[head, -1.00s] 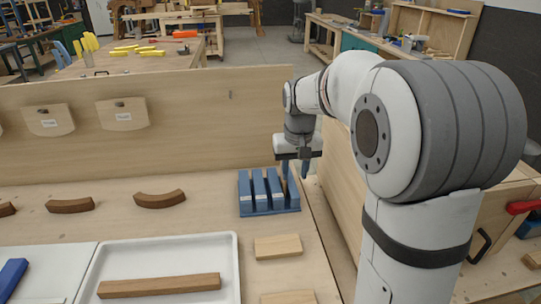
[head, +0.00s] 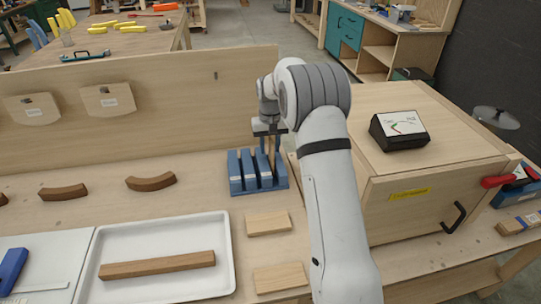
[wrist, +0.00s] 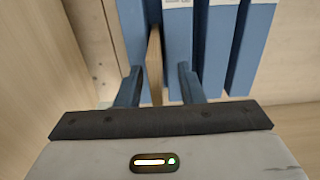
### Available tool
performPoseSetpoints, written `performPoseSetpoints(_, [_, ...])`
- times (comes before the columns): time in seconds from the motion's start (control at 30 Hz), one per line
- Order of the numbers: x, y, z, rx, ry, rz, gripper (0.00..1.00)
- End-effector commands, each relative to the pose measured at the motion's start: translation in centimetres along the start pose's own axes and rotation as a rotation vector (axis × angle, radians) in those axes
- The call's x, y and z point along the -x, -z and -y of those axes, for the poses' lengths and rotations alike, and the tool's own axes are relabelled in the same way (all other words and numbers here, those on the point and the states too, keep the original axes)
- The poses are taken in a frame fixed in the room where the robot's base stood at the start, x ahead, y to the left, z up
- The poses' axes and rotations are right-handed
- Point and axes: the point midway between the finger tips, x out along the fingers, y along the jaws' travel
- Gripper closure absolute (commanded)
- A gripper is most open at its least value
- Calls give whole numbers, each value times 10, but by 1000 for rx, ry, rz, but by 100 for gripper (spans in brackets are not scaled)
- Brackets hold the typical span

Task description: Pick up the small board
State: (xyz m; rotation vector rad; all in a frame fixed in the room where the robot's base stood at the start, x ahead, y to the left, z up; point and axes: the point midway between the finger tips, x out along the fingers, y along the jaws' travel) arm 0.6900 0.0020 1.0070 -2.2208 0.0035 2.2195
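A thin, light wooden board (wrist: 154,62) stands on edge in a slot of the blue slotted rack (head: 236,182). It also shows in the head view (head: 271,152), under my gripper. My gripper (wrist: 160,85) points down over the rack's right part. Its two dark blue fingers are spread, one on each side of the board, with gaps visible in the wrist view. Two flat light wooden boards, one (head: 268,223) and another (head: 279,278), lie on the table in front of the rack. The lower part of the slotted board is hidden by the rack.
A wooden back panel (head: 150,120) rises behind the rack. A wooden cabinet (head: 405,195) with a black device (head: 399,130) on top stands close at the right. A white tray (head: 222,250) holds a dark wooden bar (head: 157,264). Curved brown pieces (head: 151,181) lie at the left.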

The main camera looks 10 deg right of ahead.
Motion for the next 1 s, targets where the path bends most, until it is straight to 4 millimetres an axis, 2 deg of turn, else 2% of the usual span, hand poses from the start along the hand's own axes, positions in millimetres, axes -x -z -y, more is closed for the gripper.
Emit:
performPoseSetpoints(0.2, [-30,0,-4,1,0,4,65])
performPoseSetpoints(0.5, [-36,0,-3,1,0,0,65])
performPoseSetpoints(0.93, [-36,0,-1,3,0,0,100])
performPoseSetpoints(1.0, [-36,0,-1,3,0,0,100])
